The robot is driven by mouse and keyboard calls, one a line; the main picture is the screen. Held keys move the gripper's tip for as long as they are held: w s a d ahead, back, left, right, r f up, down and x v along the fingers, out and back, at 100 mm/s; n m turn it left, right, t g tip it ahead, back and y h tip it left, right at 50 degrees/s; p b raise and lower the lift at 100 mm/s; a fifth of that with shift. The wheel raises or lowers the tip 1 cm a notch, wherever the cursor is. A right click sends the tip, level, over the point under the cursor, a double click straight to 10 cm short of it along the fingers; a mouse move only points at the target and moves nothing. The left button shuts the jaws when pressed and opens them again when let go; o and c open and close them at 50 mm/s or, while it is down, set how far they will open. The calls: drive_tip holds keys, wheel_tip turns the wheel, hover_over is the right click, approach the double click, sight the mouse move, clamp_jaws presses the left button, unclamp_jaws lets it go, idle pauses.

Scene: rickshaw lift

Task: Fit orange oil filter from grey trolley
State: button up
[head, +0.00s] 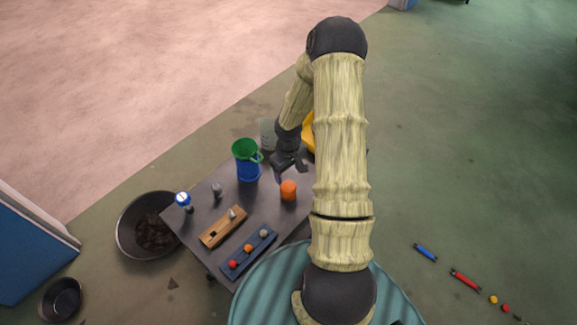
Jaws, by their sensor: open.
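An orange cylinder with a rounded top, which looks like the orange oil filter (288,191), stands upright on the dark grey trolley (207,203), near its right side. My gripper (281,177) is open and empty, pointing down a little above and to the left of the orange filter, apart from it as far as I can tell. My arm hides the right part of the trolley. I cannot see a place where the filter fits.
On the trolley stand a blue container with a green top (246,160), a clear jug (267,133), a wooden block (223,227), and a blue rack (248,254) with small balls. A dark pan (133,235) lies left on the floor; small coloured items lie right.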

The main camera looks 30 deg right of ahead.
sight(288, 185)
drive_tip(key=shift+f, duration=0.1)
wheel_tip(288, 185, down, 8)
drive_tip(key=b, duration=0.7)
drive_tip(key=shift+a+f, duration=0.15)
drive_tip(key=shift+f+b, duration=0.75)
drive_tip(key=shift+f, duration=0.05)
drive_tip(key=shift+s, duration=0.1)
drive_tip(key=c, duration=1)
drive_tip(key=shift+o, duration=0.2)
drive_tip(key=shift+r+p, duration=3.05)
drive_tip(key=shift+r, duration=0.55)
